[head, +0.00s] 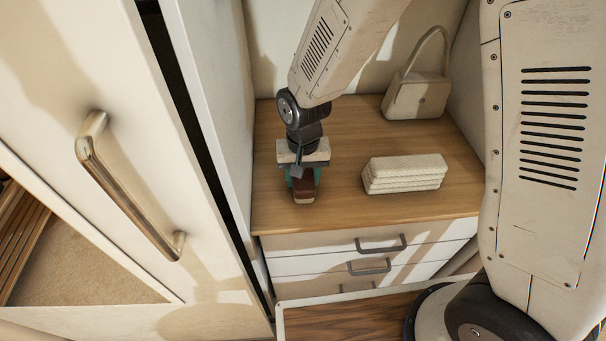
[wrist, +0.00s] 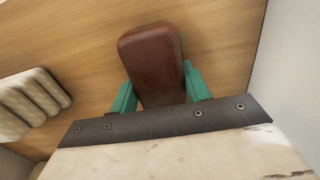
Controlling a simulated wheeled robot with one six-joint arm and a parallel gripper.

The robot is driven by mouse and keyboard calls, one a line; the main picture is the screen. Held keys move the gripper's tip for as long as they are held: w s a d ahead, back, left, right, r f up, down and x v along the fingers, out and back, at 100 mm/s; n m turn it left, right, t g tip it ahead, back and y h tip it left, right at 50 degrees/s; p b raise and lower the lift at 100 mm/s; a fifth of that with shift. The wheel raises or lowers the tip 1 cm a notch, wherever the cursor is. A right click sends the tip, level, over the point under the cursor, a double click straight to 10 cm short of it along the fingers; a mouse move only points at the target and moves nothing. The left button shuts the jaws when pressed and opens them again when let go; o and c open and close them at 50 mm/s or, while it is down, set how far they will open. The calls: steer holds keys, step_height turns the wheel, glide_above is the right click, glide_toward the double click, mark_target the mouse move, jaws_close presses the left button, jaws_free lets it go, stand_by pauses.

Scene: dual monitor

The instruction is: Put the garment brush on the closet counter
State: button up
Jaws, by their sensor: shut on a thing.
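The garment brush (head: 303,190) has a reddish-brown back. It shows large in the wrist view (wrist: 155,62) between two green fingers. My gripper (head: 302,176) is shut on the brush, above the left part of the wooden closet counter (head: 336,128). In the wrist view my gripper (wrist: 158,90) has one finger on each side of the brush. The counter (wrist: 75,45) lies behind the brush there. I cannot tell whether the brush touches the counter. The brush's underside is hidden.
A folded cream cloth stack (head: 404,173) lies on the counter to the right of the gripper. A beige handbag (head: 418,92) stands at the back right. A white panel borders the counter on the left. Drawers (head: 370,255) are below. Wood between gripper and cloth is clear.

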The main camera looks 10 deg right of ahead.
steer(key=o, duration=0.9)
steer(key=shift+o, duration=0.2)
step_height(320, 180, up, 12)
steer(key=shift+r, duration=0.2)
steer(key=s+d+r+t, duration=0.1)
steer(key=s+d+r, duration=0.7)
steer(key=d+r, duration=0.45)
steer(key=s+d+r, duration=0.1)
steer(key=s+d, duration=0.7)
steer(key=s, duration=0.3)
steer(key=shift+s+d+r, duration=0.15)
steer(key=shift+s+r, duration=0.05)
steer(key=shift+s, duration=0.2)
